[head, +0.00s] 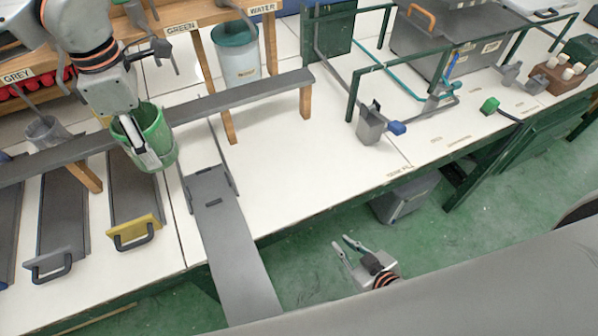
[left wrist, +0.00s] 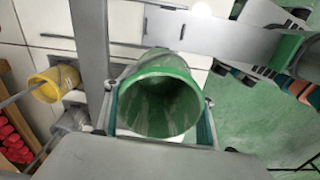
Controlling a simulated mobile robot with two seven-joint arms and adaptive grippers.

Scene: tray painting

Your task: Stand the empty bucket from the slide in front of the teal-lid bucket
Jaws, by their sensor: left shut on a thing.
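My left gripper (head: 141,150) is shut on the green bucket (head: 163,128), one finger showing across its near side. In the left wrist view the bucket's open mouth (left wrist: 160,102) faces the camera between the two fingers, and its inside looks empty. The teal-lid bucket (head: 238,62) stands under the WATER sign at the back of the white table, behind the long grey rail. The held bucket is to its left and nearer, close to the rail. A grey slide (head: 224,225) runs off the table's front edge. My right gripper (head: 350,252) is open and empty, in front of the table.
The grey rail (head: 245,98) on wooden legs crosses in front of the teal-lid bucket. A grey bucket (head: 45,132) is at the left, and a yellow one (left wrist: 62,78) shows in the left wrist view. White tabletop (head: 290,150) is clear right of the slide. Green pipework (head: 353,96) stands further right.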

